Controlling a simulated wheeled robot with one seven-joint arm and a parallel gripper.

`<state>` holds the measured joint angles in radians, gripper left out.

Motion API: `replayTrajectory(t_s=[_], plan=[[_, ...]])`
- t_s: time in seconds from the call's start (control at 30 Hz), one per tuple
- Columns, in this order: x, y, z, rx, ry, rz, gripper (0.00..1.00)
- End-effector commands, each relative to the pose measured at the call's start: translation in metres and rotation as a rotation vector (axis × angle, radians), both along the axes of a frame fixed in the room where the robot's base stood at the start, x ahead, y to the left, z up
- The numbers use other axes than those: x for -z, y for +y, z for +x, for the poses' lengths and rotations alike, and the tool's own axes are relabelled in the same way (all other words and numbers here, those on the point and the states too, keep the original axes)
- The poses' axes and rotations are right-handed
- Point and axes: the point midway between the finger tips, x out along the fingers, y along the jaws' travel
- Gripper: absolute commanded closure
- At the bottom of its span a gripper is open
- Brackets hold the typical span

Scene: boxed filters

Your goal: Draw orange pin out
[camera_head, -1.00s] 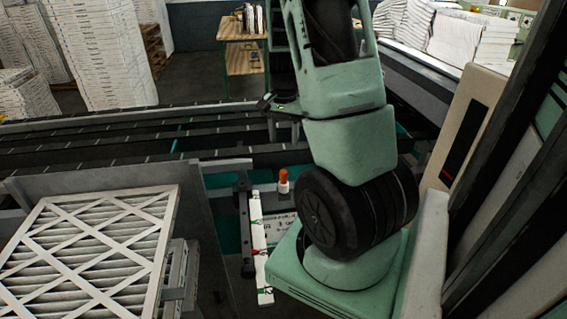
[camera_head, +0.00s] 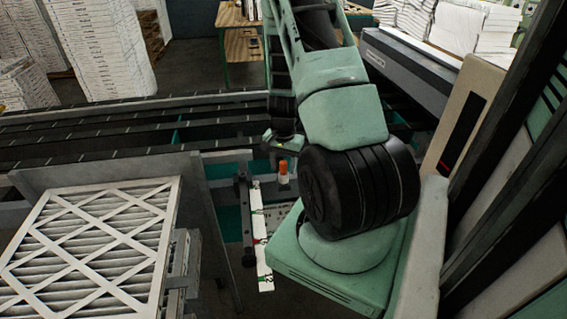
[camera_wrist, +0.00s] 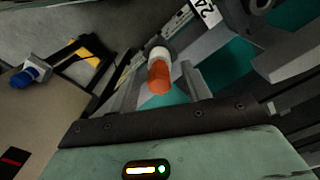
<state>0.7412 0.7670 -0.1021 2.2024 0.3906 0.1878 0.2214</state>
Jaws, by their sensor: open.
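The orange pin (camera_head: 283,167) stands upright at the far end of the white marked strip in the head view, with a pale collar below its orange top. It also shows near the middle of the wrist view (camera_wrist: 159,76), orange end toward my gripper and white collar behind. My gripper (camera_head: 284,142) hangs just above and behind the pin in the head view. It is open and holds nothing. The pin appears apart from it.
A white marked strip (camera_head: 262,240) runs beside a dark rail (camera_head: 244,205). A framed pleated filter (camera_head: 95,240) lies on a stack at left. Conveyor rails (camera_head: 120,140) cross behind. A blue-and-white knob (camera_wrist: 35,72) shows at left in the wrist view.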

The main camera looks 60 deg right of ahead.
Motion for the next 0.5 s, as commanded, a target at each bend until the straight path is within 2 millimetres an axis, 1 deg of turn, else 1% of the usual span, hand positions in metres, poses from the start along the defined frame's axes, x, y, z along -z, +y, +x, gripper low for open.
replayTrajectory(t_s=[0.17,0.2,0.27,0.3,0.33,0.37,0.5], plan=[[0.0001,-0.0001,-0.0001,0.0,0.0,0.0,0.53],[0.0001,-0.0001,-0.0001,0.0,0.0,0.0,0.58],[0.0,0.0,-0.0002,0.0,0.0,0.0,0.75],[0.0,-0.0001,-0.0002,0.0,0.0,0.0,0.86],[0.0,0.0,-0.0002,0.0,0.0,0.0,0.94],[0.0,0.0,-0.0002,0.0,0.0,0.0,1.0],[-0.0004,-0.0001,-0.0002,0.0,0.0,0.0,1.0]])
